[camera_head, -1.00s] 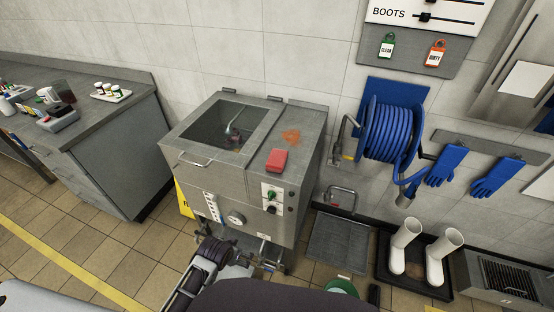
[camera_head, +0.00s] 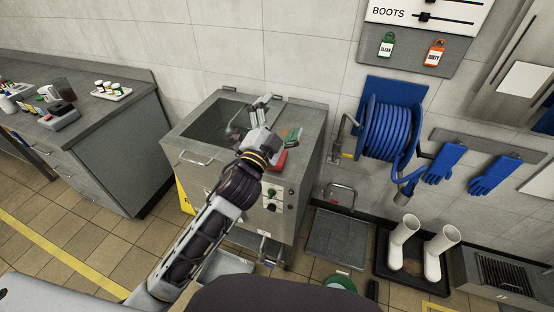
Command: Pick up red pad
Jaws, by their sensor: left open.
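The red pad (camera_head: 281,164) lies on the flat steel top of the jacketed mixer (camera_head: 311,122), right of its lid window. My left arm partly covers the pad's left side. My left gripper (camera_head: 280,117) is over the mixer top with its fingers spread apart and nothing between them. Its fingertips are beyond the pad, toward the wall, and the wrist is beside the pad. Whether it touches the pad or the top cannot be told. My right gripper is not in view.
The lid window (camera_head: 205,122) and its handle (camera_head: 195,160) are left of the pad. Knobs (camera_head: 271,192) are on the mixer's front. A blue hose reel (camera_head: 391,130) hangs on the wall at right. A grey counter (camera_head: 85,118) stands at left.

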